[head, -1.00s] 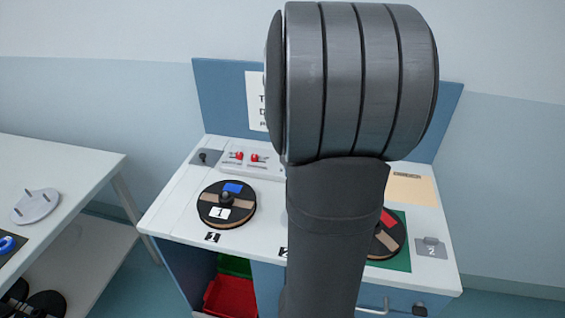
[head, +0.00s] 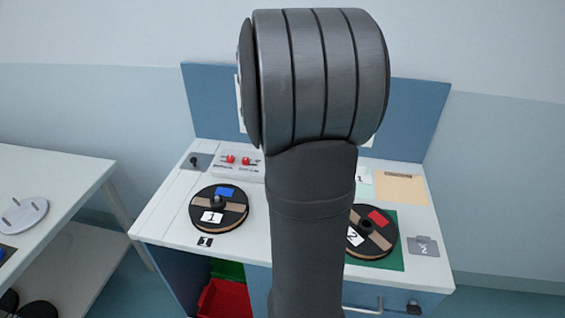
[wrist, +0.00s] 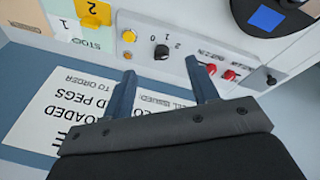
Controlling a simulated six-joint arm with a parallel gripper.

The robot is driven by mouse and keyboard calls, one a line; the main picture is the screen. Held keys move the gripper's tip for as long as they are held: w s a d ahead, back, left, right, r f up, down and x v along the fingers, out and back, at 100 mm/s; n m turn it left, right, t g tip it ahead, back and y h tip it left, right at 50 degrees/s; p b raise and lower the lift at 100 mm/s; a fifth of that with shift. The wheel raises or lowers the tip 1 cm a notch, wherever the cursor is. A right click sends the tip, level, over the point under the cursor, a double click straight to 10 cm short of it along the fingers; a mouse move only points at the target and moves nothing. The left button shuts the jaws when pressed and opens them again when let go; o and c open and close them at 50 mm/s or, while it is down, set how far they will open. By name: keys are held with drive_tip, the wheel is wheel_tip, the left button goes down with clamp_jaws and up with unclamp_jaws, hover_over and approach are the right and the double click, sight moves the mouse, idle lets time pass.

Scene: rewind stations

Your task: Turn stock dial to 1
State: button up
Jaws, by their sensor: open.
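The stock dial (wrist: 162,52) is a small black knob on the pale control panel (wrist: 180,25) in the wrist view, with printed numbers beside it. Its pointer is too small to read. My gripper (wrist: 160,67) is open and empty; its two blue-grey fingers point toward the panel, with the dial showing between and just beyond the tips. I see no contact with the knob. A card reading STOCK (wrist: 88,38) lies left of the dial. In the head view my arm hides the dial and the gripper.
Two red toggles (wrist: 221,71) sit close to the right finger. A yellow button (wrist: 129,36) is left of the dial. A printed sign (wrist: 60,115) is behind the fingers.

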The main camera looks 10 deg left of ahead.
drive_tip(key=w+a+r+m+t, duration=0.1)
drive_tip(key=w+a+r+m, duration=0.15)
drive_tip(key=m, duration=0.55)
drive_tip(key=x, duration=1.8)
drive_tip(key=shift+w+d, duration=0.15)
drive_tip(key=shift+d, duration=0.05)
drive_tip(key=c, duration=1)
